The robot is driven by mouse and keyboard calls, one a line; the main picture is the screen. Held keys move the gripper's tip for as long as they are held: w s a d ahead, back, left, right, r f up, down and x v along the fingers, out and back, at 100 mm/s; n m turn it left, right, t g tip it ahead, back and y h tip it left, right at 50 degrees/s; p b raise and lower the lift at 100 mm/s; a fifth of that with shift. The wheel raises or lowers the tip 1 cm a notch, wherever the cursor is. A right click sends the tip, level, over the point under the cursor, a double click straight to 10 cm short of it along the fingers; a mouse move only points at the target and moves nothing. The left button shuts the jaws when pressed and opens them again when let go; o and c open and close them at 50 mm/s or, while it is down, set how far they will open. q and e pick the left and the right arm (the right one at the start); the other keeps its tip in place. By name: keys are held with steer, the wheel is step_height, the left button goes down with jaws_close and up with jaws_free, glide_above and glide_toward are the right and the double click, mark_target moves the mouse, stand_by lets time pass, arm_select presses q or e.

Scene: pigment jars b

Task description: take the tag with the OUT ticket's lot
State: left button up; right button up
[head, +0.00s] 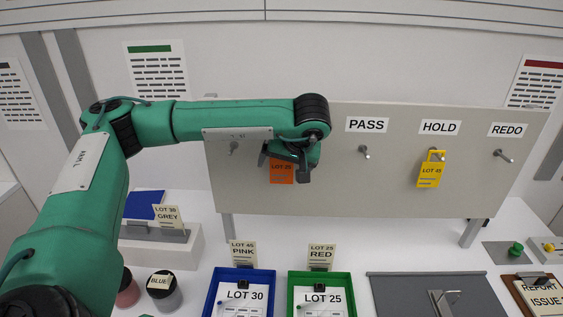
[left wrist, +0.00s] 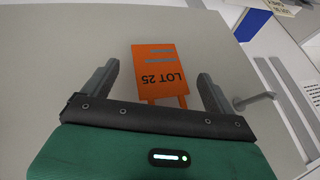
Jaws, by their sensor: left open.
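An orange tag (head: 281,176) hangs on the grey board, its top hidden by my left gripper in the head view. In the left wrist view the orange tag (left wrist: 160,72) reads LOT 25. My left gripper (head: 284,163) is open at the tag; in the left wrist view its fingers (left wrist: 158,74) show on either side of it, with gaps. Whether the tag lies fully between them in depth, I cannot tell. A yellow tag (head: 430,172), apparently LOT 45, hangs under HOLD. No ticket marked OUT is readable. My right gripper is not in view.
The grey board (head: 330,195) has bare pegs under PASS (head: 364,152) and REDO (head: 503,155). Below stand a blue tray (head: 213,296) with a LOT 30 sheet, a green tray (head: 294,285) with a LOT 25 sheet, jars (head: 162,297), and a clipboard (head: 520,290) at right.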

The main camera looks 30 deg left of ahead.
arm_select(q)
steer(key=shift+a+f, duration=0.2)
steer(key=shift+f, duration=0.15)
steer(key=shift+w, duration=0.1)
steer(key=shift+d, duration=0.1)
steer(key=shift+c, duration=0.4)
steer(key=c, duration=1.1)
steer(key=shift+r, duration=0.1)
steer(key=shift+c, duration=0.3)
